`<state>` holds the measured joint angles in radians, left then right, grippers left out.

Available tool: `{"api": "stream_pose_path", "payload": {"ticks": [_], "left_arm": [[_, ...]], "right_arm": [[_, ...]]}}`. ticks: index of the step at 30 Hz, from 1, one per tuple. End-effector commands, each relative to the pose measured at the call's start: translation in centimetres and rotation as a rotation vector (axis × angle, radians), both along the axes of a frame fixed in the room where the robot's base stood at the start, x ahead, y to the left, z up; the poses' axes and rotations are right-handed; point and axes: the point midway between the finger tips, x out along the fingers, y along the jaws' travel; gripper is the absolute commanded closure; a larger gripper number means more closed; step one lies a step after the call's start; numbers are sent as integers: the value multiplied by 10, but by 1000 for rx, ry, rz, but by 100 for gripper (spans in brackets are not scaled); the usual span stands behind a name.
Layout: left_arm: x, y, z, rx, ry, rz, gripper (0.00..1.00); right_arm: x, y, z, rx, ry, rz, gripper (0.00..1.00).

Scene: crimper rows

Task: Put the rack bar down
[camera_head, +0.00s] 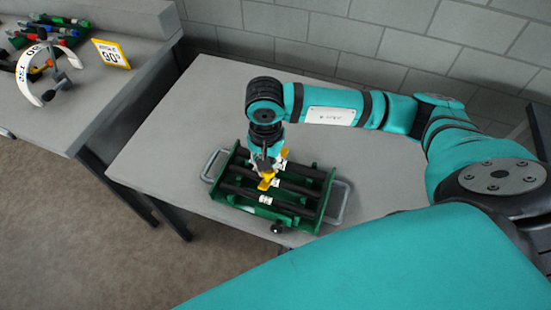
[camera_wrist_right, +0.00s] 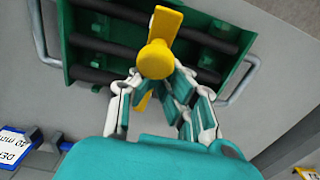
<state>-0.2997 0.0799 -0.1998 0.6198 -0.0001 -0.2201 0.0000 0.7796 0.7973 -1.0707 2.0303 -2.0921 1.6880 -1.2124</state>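A green rack (camera_head: 310,222) with several dark bars across it and grey side handles sits on the grey table. It also shows in the wrist view (camera_wrist_right: 85,52). My right gripper (camera_head: 268,168) points down over the middle of the rack. In the wrist view the white fingers of my right gripper (camera_wrist_right: 158,75) close in on both sides of a yellow bar with a round knob (camera_wrist_right: 157,58). The yellow bar (camera_head: 265,184) lies across the dark bars from above; whether it touches them I cannot tell. My left gripper is not in view.
The grey table (camera_head: 190,120) is clear to the left of and behind the rack. A dark knob (camera_head: 277,228) is at the rack's front side. A second bench at the left holds markers, a white arc gauge (camera_head: 30,85) and a yellow-edged "90°" sign (camera_head: 110,53).

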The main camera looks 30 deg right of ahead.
Motion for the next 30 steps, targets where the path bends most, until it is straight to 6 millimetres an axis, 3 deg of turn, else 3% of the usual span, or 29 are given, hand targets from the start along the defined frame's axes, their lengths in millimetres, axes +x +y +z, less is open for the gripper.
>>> {"api": "stream_pose_path", "payload": {"ticks": [21, 30], "left_arm": [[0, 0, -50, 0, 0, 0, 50], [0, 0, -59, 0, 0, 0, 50]], "right_arm": [[-15, 14, -51, -6, 7, 1, 100], [-19, 19, -61, -6, 10, 1, 100]]}}
